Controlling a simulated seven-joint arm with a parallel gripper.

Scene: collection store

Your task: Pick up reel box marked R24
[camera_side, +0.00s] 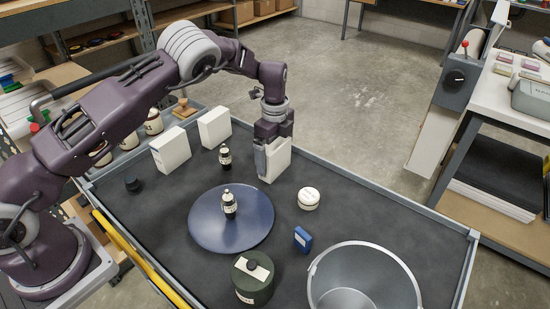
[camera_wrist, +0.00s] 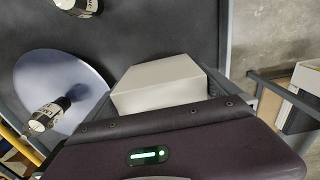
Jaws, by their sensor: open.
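Three white upright boxes stand at the far side of the dark table: one left (camera_side: 171,148), one in the middle (camera_side: 214,128), and one at the far edge under my gripper (camera_side: 277,163). No marking is readable on any of them, so I cannot tell which is R24. My gripper (camera_side: 268,152) is open and lowered at the third box, with a finger against or close beside its left side. In the wrist view this white box (camera_wrist: 157,86) lies just in front of the palm, between the finger areas. Contact cannot be told.
A blue round disc (camera_side: 205,235) carries a dark bottle (camera_side: 229,205); another bottle (camera_side: 225,157) stands behind it. The table's raised rim (camera_side: 380,186) runs close behind the box.

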